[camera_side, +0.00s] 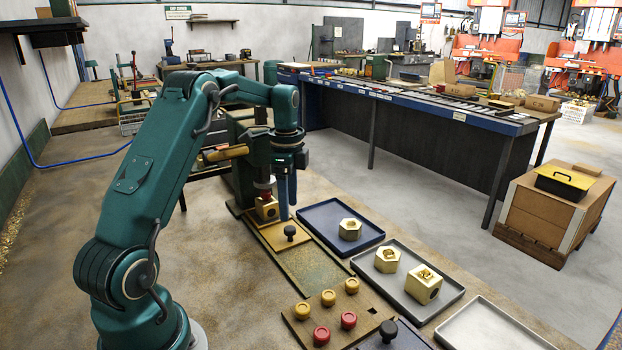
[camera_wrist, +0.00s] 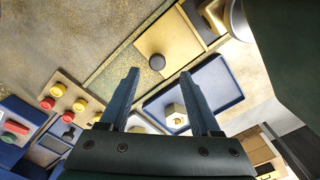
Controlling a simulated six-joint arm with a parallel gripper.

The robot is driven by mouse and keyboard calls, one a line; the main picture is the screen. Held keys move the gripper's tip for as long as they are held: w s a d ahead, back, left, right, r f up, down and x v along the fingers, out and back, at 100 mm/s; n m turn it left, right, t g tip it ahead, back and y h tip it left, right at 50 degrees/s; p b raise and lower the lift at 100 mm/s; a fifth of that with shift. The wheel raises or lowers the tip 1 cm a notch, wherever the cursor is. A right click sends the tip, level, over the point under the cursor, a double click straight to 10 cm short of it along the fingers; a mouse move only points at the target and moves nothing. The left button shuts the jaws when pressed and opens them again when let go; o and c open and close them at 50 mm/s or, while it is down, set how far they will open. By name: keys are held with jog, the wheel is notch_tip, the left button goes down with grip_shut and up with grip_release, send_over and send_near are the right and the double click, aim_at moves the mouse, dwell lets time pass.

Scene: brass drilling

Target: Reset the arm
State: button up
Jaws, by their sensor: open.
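My gripper (camera_side: 287,207) has two blue fingers pointing down, with nothing between them; it also shows in the wrist view (camera_wrist: 160,72), spread apart. In the side view it hangs just right of the drill press, close to a brass block (camera_side: 266,210) that sits under the drill's red-collared chuck (camera_side: 265,190). A brass hex piece (camera_side: 350,229) lies in the blue tray (camera_side: 318,216); the wrist view shows it beside the right finger (camera_wrist: 176,115). A brass hex piece (camera_side: 387,260) and a brass block (camera_side: 424,284) stand in a grey tray (camera_side: 405,312).
A black knob (camera_side: 290,231) stands up from a yellow plate by the drill. A wooden board (camera_side: 300,322) with yellow and red knobs lies at the front. An empty grey tray (camera_side: 490,330) is at front right. A long bench (camera_side: 420,140) stands behind, with a cardboard box (camera_side: 545,215) to its right.

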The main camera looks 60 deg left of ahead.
jog(key=s+d+r+t+y, duration=0.1)
jog(key=s+d+r+t, duration=0.25)
jog(key=d+r, duration=1)
jog(key=s+d+f+n+t, duration=0.1)
jog(key=s+d+f+n, duration=0.2)
jog(key=s, duration=0.3)
jog(key=s+d+f+n+t+h, duration=0.1)
jog(key=s+d+f+n, duration=0.2)
jog(key=s+d+n, duration=0.2)
jog(key=shift+s+n, duration=0.4)
jog(key=shift+n, duration=0.1)
